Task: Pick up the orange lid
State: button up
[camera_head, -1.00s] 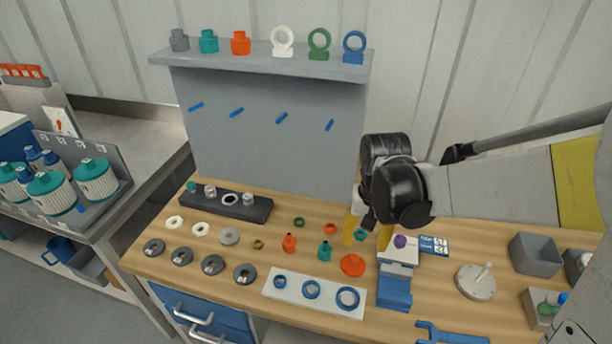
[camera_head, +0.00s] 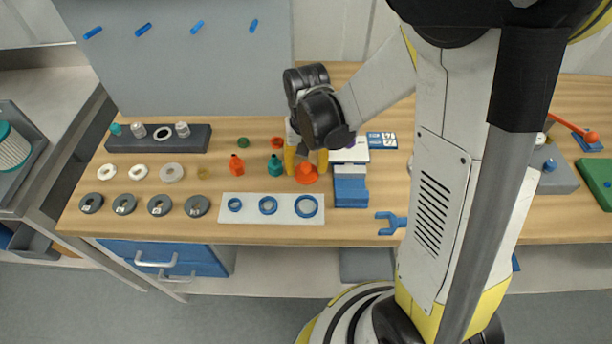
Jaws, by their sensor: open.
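The orange lid (camera_head: 307,174) lies on the wooden table, behind the right end of the white strip with blue rings. It is a round, bright orange piece with a raised middle. My gripper (camera_head: 306,166) points down over the lid. Its two yellow fingers are apart, one on the left of the lid and one on the right. Whether either finger touches the lid cannot be told. My wrist hides part of the table behind it.
A blue and white block (camera_head: 350,187) stands close on the right. A teal bottle-shaped part (camera_head: 275,166) and an orange one (camera_head: 237,165) stand on the left. The white strip (camera_head: 250,211) lies in front. A blue wrench-shaped piece (camera_head: 391,222) lies front right.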

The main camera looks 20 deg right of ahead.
aim_at(307, 166)
jog(key=shift+f, duration=0.1)
grip_shut()
dwell(0.3)
jog(key=shift+r+p, duration=0.3)
jog(key=shift+r, duration=0.05)
notch_tip(307, 166, up, 4)
jog(key=shift+r+p, duration=0.1)
jog(key=shift+p, duration=1)
jog(key=s+d+r+p, duration=0.3)
jog(key=s+d+r, duration=0.2)
jog(key=d, duration=0.5)
jog(key=shift+d+r, duration=0.2)
jog(key=shift+r, duration=0.35)
